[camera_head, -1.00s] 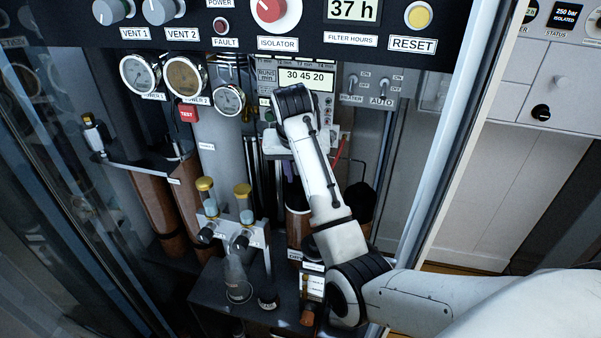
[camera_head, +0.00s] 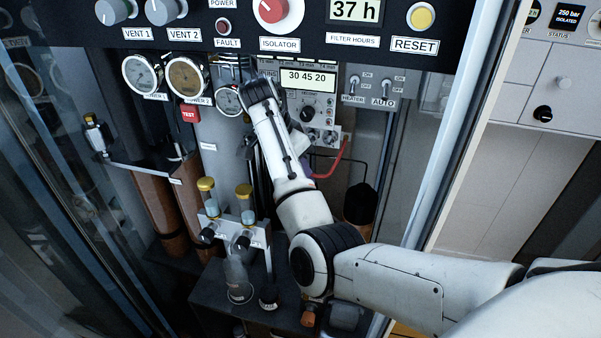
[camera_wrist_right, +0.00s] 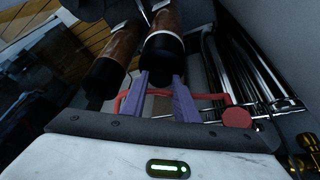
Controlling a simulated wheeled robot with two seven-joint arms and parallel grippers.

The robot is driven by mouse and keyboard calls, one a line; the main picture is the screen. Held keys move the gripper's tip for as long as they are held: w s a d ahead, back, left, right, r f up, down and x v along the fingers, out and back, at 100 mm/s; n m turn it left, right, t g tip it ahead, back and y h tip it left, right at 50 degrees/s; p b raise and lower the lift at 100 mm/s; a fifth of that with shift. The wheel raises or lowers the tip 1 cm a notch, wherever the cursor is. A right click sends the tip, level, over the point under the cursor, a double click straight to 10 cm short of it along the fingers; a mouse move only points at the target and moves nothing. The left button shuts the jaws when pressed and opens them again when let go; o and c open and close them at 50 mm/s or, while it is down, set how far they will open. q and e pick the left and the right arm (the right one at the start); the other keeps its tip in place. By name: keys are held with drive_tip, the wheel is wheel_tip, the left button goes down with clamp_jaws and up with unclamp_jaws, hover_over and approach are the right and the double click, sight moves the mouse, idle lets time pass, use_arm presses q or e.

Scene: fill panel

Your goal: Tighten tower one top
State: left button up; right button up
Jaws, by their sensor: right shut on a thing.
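My right arm comes in from the right in the head view, and its gripper is mostly hidden behind its own links; a bit of a purple finger (camera_head: 306,168) shows. In the right wrist view the right gripper's two purple fingers (camera_wrist_right: 162,98) are shut on a red bar-like tool (camera_wrist_right: 207,97) with a round red end. The tool also shows in the head view (camera_head: 336,164). Two brown towers with dark ends (camera_wrist_right: 163,50) (camera_wrist_right: 108,68) stand just beyond the fingers; I cannot tell which is tower one, or whether the tool touches either. My left gripper is not in view.
Gauges (camera_head: 140,74), a red TEST button (camera_head: 190,113) and a control box (camera_head: 308,105) crowd the cabinet front. A bracket with two yellow-topped valves (camera_head: 224,205) stands below. Bright metal tubes (camera_wrist_right: 225,65) run close on the right in the wrist view.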

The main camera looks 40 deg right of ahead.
drive_tip(key=shift+m, duration=0.4)
drive_tip(key=o, duration=1.1)
wheel_tip(320, 180, up, 10)
drive_tip(key=shift+r, duration=0.1)
